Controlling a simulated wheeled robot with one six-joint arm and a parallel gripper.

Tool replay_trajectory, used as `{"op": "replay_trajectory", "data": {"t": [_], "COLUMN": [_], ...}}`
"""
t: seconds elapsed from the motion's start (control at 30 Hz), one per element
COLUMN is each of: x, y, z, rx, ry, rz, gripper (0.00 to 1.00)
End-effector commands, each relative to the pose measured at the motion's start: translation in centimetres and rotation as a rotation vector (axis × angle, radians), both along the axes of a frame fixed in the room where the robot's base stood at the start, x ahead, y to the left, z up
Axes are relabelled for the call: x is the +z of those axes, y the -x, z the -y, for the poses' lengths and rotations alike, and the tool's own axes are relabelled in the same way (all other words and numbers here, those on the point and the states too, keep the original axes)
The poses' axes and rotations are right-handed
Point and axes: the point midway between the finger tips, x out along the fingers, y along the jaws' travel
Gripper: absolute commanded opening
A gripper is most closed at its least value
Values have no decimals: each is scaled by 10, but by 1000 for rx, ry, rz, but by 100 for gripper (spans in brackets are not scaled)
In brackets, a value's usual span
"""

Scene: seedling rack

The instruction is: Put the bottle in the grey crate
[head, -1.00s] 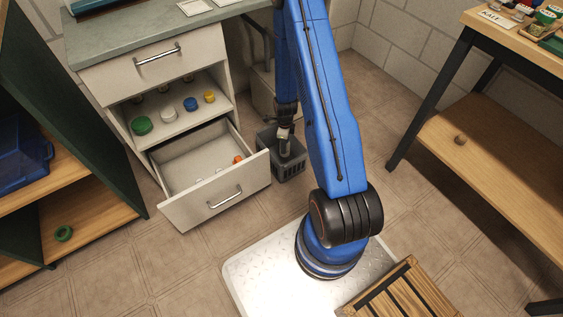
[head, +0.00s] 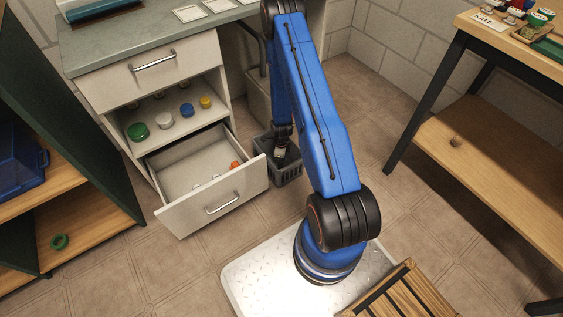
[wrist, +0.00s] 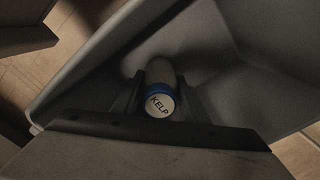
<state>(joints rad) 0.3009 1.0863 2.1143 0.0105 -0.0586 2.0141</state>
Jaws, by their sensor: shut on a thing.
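The grey crate (head: 291,175) stands on the floor to the right of the open drawer. My gripper (head: 281,160) points down into it, its fingertips hidden by the crate wall in the head view. In the wrist view my gripper (wrist: 160,98) is shut on the bottle (wrist: 160,76), one finger on each side. The bottle is pale, with a blue-edged white cap marked KELP facing the camera. The crate's grey inner walls (wrist: 100,65) surround it. Whether the bottle touches the crate floor I cannot tell.
The pulled-out drawer (head: 222,192) is just left of the crate and holds a few small items. A shelf above it carries several capped bottles (head: 162,118). A workbench (head: 470,150) stands at the right. A wooden crate (head: 405,295) is at the front.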

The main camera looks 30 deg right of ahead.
Motion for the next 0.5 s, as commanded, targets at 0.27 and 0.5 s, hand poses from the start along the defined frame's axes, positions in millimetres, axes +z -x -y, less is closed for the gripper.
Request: {"op": "replay_trajectory", "data": {"t": [0.27,0.5], "x": [-1,-4], "y": [0,0], "z": [0,0], "rx": [0,0], "ry": [1,0], "rz": [1,0], "gripper": [12,58]}}
